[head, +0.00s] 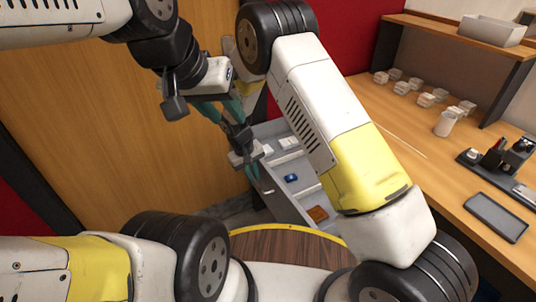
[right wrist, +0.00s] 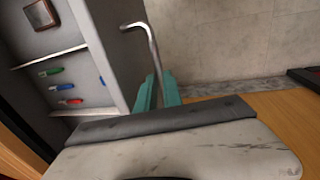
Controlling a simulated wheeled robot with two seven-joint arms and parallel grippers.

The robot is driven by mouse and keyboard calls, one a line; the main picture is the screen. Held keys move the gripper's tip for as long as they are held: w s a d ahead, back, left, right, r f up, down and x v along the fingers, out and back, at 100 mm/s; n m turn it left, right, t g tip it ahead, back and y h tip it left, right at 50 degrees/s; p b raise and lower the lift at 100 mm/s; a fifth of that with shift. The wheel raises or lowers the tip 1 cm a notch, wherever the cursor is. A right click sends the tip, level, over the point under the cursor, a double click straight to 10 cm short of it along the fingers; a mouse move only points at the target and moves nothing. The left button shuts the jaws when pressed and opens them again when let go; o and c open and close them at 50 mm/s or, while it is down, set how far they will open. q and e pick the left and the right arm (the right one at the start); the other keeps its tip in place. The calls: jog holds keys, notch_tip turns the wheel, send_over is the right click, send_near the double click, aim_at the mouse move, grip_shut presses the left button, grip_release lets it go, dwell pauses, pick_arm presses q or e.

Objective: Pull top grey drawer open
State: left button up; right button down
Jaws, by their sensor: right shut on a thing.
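The grey drawer (head: 288,205) stands pulled out from its cabinet, with its inside showing in the head view. Small items lie in its compartments, and its grey wall also shows in the right wrist view (right wrist: 95,40). A bent metal handle (right wrist: 150,45) runs down between the teal fingers of my right gripper (right wrist: 158,95), which is shut on it. In the head view my right gripper (head: 252,168) is at the drawer's left side, partly hidden by my arms. My left gripper (head: 221,108) is above and left of it, with its teal fingers apart and nothing seen between them.
A round dark wooden top (head: 285,247) is below the drawer. A wooden panel (head: 80,110) stands on the left.

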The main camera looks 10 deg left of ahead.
jog(key=shift+s+a, duration=0.25)
jog(key=shift+a, duration=0.15)
jog(key=c, duration=1.5)
grip_release()
jog(key=shift+s+a+r, duration=0.15)
jog(key=shift+a+r, duration=0.05)
jog(key=shift+r, duration=1.1)
jog(key=shift+s+a+r, duration=0.15)
jog(key=shift+r, duration=1.1)
jog(key=shift+s+a+r, duration=0.15)
jog(key=shift+a+r, duration=0.05)
jog(key=shift+r, duration=1.1)
